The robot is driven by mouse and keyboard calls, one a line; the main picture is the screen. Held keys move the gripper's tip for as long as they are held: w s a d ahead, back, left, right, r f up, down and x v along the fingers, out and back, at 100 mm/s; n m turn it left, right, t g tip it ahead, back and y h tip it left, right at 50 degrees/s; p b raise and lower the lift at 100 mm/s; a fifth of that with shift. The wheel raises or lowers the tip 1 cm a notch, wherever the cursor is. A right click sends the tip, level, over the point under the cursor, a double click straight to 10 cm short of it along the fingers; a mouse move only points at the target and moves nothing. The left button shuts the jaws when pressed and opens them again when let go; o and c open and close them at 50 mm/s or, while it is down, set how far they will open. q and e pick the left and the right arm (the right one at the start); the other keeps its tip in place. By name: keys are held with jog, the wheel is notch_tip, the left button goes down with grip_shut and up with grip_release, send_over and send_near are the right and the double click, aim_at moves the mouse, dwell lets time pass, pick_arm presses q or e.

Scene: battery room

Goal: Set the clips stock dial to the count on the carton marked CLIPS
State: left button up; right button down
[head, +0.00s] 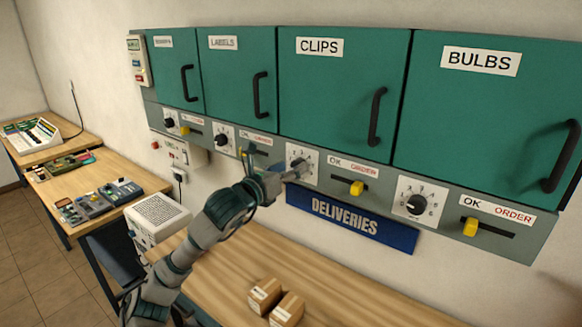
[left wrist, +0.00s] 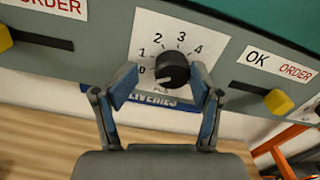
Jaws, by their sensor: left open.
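The clips stock dial (head: 302,157) is a white plate under the green CLIPS cupboard door (head: 340,90). In the left wrist view its black knob (left wrist: 172,68) has the numbers 1 to 4 readable around it; where it points is unclear. My left gripper (head: 290,173) is at this dial and covers part of it. My right gripper is out of view.
An OK/ORDER slider with a yellow knob (head: 356,187) sits right of the dial. The bulbs dial (head: 416,204) is further right. A blue DELIVERIES sign (head: 350,222) hangs below the panel. The wooden bench (head: 350,300) is mostly clear.

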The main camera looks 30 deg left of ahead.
pick_arm(q)
jog(key=shift+w+a+f, duration=0.2)
jog(key=shift+w+a, duration=0.05)
jog(key=shift+a, duration=0.05)
jog(key=shift+o, duration=0.5)
jog(key=shift+s+d+r, duration=0.1)
jog(key=shift+d+r, duration=0.05)
jog(key=shift+d, duration=0.3)
jog(key=shift+s+d+r, duration=0.1)
jog(key=shift+d, duration=0.3)
jog(key=c, duration=0.8)
jog(key=shift+d+r, duration=0.1)
jog(key=shift+d, duration=0.25)
jog(key=c, duration=0.4)
jog(key=shift+c, duration=0.2)
jog(key=shift+a, duration=0.4)
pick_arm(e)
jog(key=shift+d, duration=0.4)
